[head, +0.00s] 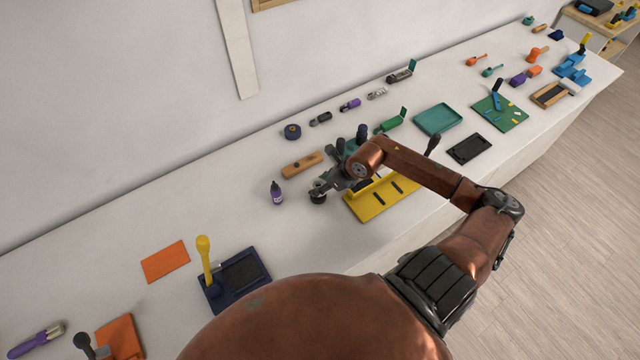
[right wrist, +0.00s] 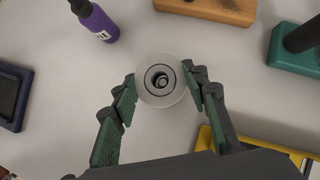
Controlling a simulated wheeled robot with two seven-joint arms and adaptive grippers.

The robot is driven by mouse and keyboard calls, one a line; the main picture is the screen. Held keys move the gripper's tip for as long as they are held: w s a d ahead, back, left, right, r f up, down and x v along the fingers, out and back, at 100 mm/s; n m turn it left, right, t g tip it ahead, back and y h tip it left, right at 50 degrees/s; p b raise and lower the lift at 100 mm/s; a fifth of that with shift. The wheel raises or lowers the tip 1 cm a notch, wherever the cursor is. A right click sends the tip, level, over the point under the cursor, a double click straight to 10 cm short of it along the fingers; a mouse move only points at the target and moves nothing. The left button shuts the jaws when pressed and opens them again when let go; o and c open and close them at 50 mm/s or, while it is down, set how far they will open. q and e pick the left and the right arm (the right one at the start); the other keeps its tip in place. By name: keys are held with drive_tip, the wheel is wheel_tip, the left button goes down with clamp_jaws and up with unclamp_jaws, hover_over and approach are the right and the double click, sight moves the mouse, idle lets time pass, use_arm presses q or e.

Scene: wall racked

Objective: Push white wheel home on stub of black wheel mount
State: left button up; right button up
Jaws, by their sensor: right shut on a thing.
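The white wheel (right wrist: 145,92) shows face-on in the right wrist view as a pale ring with a dark centre. My right gripper (right wrist: 161,90) is shut on its rim, one finger at each side. A small round end, apparently the stub, shows inside the wheel's hole. A small dark piece, apparently the black wheel mount (head: 318,198), shows at the right gripper (head: 322,188) in the head view. The wheel hides most of the mount from the wrist camera, so I cannot tell how far the wheel sits on the stub. My left gripper is not in view.
A purple bottle (head: 277,195) stands left of the gripper. An orange-brown block (head: 302,165) lies behind it. A yellow tray (head: 378,205) is close on the right, with a green-based piece (right wrist: 290,50) behind. Bare white bench lies in front of the bottle.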

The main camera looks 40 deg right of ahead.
drive_tip(key=shift+f+b, duration=0.85)
drive_tip(key=shift+f, duration=0.3)
drive_tip(key=o, duration=1.5)
drive_tip(key=v, duration=1.2)
drive_tip(key=shift+s, duration=0.1)
